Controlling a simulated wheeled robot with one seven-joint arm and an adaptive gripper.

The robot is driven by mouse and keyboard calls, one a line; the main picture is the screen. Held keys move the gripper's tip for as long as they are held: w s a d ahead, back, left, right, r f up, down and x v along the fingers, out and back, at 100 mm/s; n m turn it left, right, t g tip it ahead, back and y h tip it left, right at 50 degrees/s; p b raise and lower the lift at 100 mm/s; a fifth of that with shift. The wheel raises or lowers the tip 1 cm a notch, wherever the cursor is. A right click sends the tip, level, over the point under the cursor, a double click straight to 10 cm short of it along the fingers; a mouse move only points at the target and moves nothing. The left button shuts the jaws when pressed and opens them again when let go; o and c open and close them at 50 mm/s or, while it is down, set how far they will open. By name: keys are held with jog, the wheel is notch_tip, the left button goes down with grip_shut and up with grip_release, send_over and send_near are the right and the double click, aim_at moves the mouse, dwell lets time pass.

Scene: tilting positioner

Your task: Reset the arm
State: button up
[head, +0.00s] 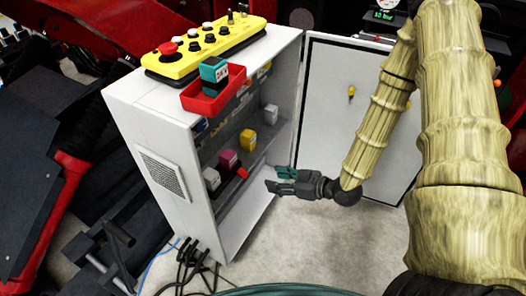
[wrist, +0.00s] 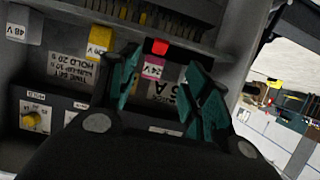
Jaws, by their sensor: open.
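My gripper (head: 279,180) is in front of the open side of a white cabinet (head: 150,110), at the end of my arm, in the head view. Its teal-padded fingers are apart and nothing is between them. In the wrist view my gripper (wrist: 163,65) faces a row of labelled modules. A red block (wrist: 157,46) and a pink 24 V label (wrist: 152,68) show between the fingers. In the head view a small red part (head: 242,173) sits just left of the fingertips, beside a magenta module (head: 228,160). I cannot tell whether the gripper touches anything.
The cabinet door (head: 345,105) stands open behind my arm. A yellow control box (head: 205,45) and a red tray (head: 213,93) holding a teal block (head: 213,70) are on top. Cables (head: 190,262) lie at the cabinet's foot. A yellow knob (wrist: 36,121) shows in the wrist view.

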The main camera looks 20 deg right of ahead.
jog(key=s+a+f+m+g+h+p, duration=0.1)
jog(key=s+f+m+g+h+p, duration=0.1)
jog(key=s, duration=0.7)
jog(key=s+a+f+m+g+h+p, duration=0.1)
jog(key=s+f+m+g+h+p, duration=0.2)
jog(key=s+g+p, duration=0.2)
jog(key=s+a+f+m+g+h+p, duration=0.2)
jog(key=s+m+g+h+p, duration=0.1)
jog(key=s, duration=0.9)
jog(key=shift+s+f+g+p, duration=0.3)
jog(key=shift+s+g+p, duration=0.1)
jog(key=shift+p, duration=0.45)
jog(key=shift+w+a, duration=0.1)
